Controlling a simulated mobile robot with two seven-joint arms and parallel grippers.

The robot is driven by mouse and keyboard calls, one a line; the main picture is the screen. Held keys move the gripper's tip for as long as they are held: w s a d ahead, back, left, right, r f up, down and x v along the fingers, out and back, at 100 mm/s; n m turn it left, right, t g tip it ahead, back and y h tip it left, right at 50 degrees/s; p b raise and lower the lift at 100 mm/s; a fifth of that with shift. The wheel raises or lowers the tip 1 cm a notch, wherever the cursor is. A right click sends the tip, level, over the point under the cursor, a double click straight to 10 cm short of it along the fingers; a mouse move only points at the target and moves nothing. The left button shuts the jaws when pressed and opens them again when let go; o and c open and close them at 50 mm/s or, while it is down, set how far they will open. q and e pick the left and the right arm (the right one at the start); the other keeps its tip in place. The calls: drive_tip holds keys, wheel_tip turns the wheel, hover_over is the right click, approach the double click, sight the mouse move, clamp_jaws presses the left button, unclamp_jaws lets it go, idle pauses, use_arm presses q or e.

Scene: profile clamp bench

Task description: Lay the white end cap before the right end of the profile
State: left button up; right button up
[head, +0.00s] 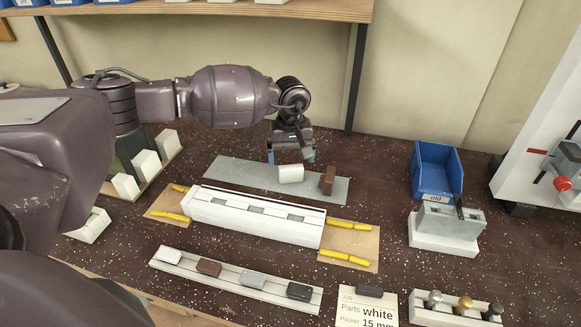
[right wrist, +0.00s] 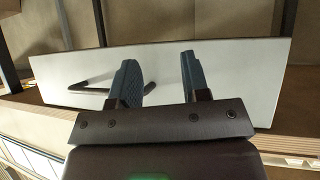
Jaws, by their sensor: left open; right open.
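The long white profile (head: 255,218) lies in the middle of the bench, with yellow clamp bars (head: 348,225) at its right end and more at its left end. A white block (head: 291,174), which looks like an end cap, is on the grey mat (head: 235,174) behind the profile. A brown block (head: 328,181) stands just right of it. My left gripper (head: 291,157) is open, low over the mat at the white block; I cannot tell whether its fingers straddle the block. My right gripper (right wrist: 160,78) is open and empty in the right wrist view, away from the bench objects.
A front rack (head: 226,281) holds white, brown, grey and black pieces. A card (head: 366,309) reads "white" and "15 mm". A blue bin (head: 436,170), a grey fixture (head: 449,220) and a knob stand (head: 455,310) are right. A pale panel (right wrist: 230,70) faces my right gripper.

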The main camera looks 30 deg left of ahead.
sight(291, 165)
use_arm(q)
wheel_tip(291, 165, up, 7)
drive_tip(key=shift+f, duration=0.1)
drive_tip(key=shift+s+f, duration=0.1)
idle(0.6)
